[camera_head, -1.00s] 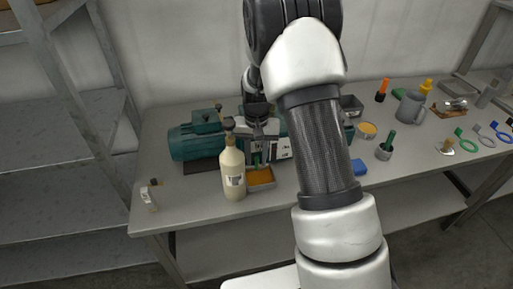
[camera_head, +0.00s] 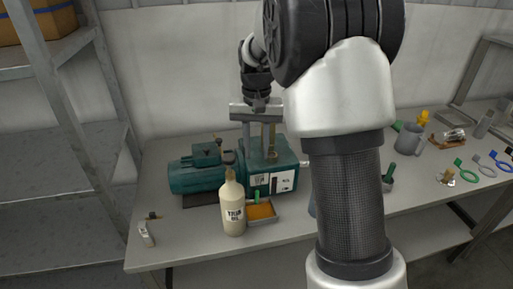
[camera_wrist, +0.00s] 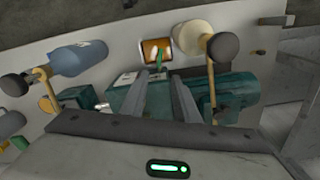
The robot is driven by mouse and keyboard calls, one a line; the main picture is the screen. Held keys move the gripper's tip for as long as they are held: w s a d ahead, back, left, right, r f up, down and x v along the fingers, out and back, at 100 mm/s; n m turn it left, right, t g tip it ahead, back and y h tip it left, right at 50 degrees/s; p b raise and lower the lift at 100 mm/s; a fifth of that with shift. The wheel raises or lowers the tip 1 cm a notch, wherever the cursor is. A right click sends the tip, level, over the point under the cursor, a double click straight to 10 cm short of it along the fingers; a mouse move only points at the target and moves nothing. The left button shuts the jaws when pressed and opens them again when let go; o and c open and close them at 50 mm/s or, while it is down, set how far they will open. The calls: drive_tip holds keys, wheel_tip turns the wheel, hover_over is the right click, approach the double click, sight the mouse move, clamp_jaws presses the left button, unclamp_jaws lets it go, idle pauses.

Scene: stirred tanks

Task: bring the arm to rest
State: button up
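My gripper (camera_head: 258,143) hangs fingers down above the teal pump unit (camera_head: 205,176), in front of the back wall. In the wrist view its two grey fingers (camera_wrist: 158,76) stand apart with nothing held between them. My arm rises through the right of the head view and hides part of the bench behind it. The wrist view looks down past the fingers onto the teal machine (camera_wrist: 122,97) and an orange-filled tray (camera_wrist: 144,51).
A cream bottle (camera_head: 233,208) stands at the bench front beside the orange-filled tray (camera_head: 276,217), which has a green-handled item in it. A small white item (camera_head: 146,235) lies at left. A grey jug (camera_head: 409,139) and ring-shaped tools stand at right. Metal shelving (camera_head: 58,130) is at left.

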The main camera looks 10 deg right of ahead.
drive_tip(key=s+r+n+t+p, duration=0.1)
drive_tip(key=s+r+t, duration=0.1)
drive_tip(key=s+r, duration=0.55)
drive_tip(key=s+r+n+t, duration=0.15)
drive_tip(key=s+r, duration=0.35)
drive_tip(key=s, duration=0.5)
drive_tip(key=s+f+n+t, duration=0.1)
drive_tip(key=s+t, duration=0.1)
drive_tip(key=s, duration=0.6)
drive_tip(key=shift+s+a, duration=0.2)
drive_tip(key=shift+a, duration=0.1)
